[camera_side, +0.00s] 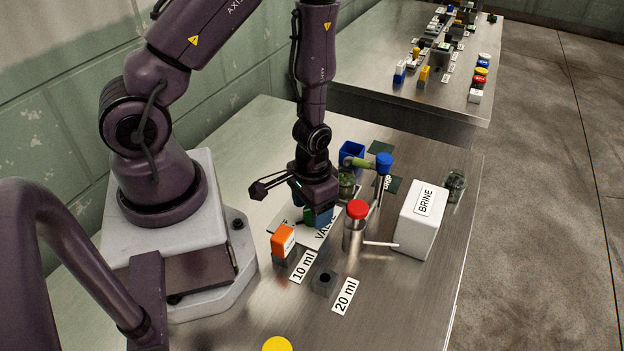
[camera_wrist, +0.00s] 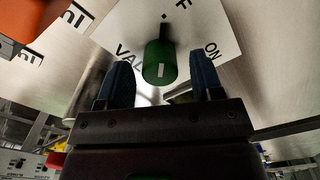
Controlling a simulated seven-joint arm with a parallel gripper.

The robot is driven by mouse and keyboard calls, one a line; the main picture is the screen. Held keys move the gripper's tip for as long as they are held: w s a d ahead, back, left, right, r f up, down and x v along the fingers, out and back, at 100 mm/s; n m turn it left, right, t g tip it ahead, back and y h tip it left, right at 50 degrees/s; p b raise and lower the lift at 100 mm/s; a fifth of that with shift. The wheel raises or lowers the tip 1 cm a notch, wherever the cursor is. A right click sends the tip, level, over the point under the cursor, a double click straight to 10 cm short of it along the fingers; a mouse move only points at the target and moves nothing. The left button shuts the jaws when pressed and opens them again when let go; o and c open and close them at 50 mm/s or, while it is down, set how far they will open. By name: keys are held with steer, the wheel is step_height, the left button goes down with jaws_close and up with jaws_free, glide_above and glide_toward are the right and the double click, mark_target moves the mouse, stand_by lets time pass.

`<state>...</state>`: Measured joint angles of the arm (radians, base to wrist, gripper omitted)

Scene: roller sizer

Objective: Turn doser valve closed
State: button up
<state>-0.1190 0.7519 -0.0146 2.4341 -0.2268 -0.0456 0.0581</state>
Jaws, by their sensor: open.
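The doser valve is a green knob (camera_wrist: 160,62) with a white mark, on a white plate (camera_wrist: 208,32) lettered VALVE and ON. In the wrist view my gripper (camera_wrist: 165,82) has its two blue fingers apart, one on each side of the knob, with gaps between. In the side view my gripper (camera_side: 318,214) points down over the plate (camera_side: 284,217), and the green knob (camera_side: 309,214) shows only in part beside the fingers. A dark pointer sticks out from the knob toward the top of the wrist view.
An orange block (camera_side: 283,240) stands close to the plate, near the 10 ml label (camera_side: 303,266). A red-capped jar (camera_side: 355,225) and a white BRINE box (camera_side: 421,220) stand to the right. A blue-topped post (camera_side: 384,165) and a blue container (camera_side: 351,152) stand behind.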

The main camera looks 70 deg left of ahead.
step_height(320, 180, up, 12)
steer(key=shift+f, duration=0.15)
stand_by(0.3)
